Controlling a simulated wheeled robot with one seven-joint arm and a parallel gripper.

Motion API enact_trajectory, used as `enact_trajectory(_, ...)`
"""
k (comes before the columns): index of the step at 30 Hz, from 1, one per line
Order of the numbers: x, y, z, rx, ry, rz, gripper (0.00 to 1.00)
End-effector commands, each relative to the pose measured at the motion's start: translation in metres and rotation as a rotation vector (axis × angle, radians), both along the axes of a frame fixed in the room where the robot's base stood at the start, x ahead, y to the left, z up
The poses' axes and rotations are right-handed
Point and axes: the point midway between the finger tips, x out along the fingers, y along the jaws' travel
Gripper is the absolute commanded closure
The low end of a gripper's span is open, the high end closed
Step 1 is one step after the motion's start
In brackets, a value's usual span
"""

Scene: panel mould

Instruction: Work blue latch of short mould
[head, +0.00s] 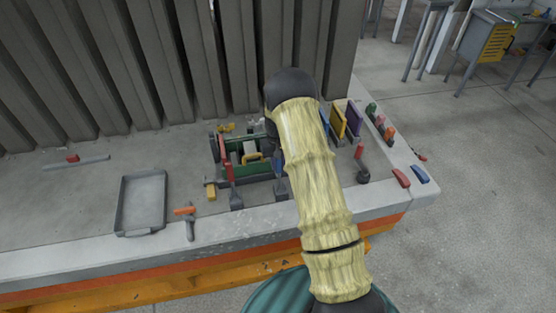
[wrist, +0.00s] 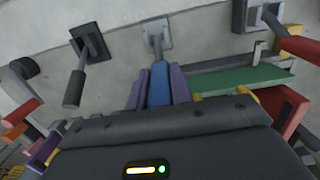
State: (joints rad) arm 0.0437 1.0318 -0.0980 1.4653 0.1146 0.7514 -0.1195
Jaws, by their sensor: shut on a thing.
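In the wrist view my gripper (wrist: 160,76) has two purple fingers, one on each side of the blue latch (wrist: 159,88). They are shut on it. The latch's far end points at a grey bracket (wrist: 157,38) on the concrete. In the head view the short mould (head: 240,164) has a green side, a yellow handle and a red latch (head: 227,172) at its left. A bit of blue (head: 281,187) shows beside my arm, which hides the gripper and the mould's right part. The mould's green side (wrist: 240,82) also shows in the wrist view.
A grey tray (head: 121,210) and a hammer (head: 187,212) lie left on the concrete bench. Yellow (head: 338,124) and purple (head: 353,117) panels stand right of my arm. A bracket with a dark-gripped lever (wrist: 75,87) stands left in the wrist view. Grey ribbed panels rise behind.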

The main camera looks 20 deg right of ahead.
Motion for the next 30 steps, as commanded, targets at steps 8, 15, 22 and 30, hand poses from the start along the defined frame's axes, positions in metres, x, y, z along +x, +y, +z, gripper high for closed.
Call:
enact_trajectory(8, 0.001, 0.001, 0.000, 0.003, -0.002, 0.002, 1.00)
enact_trajectory(15, 0.000, -0.005, 0.000, 0.003, -0.001, -0.008, 0.56)
enact_trajectory(22, 0.000, -0.005, 0.001, 0.003, 0.000, -0.009, 0.56)
enact_trajectory(30, 0.003, -0.005, 0.024, 0.003, -0.004, -0.009, 0.56)
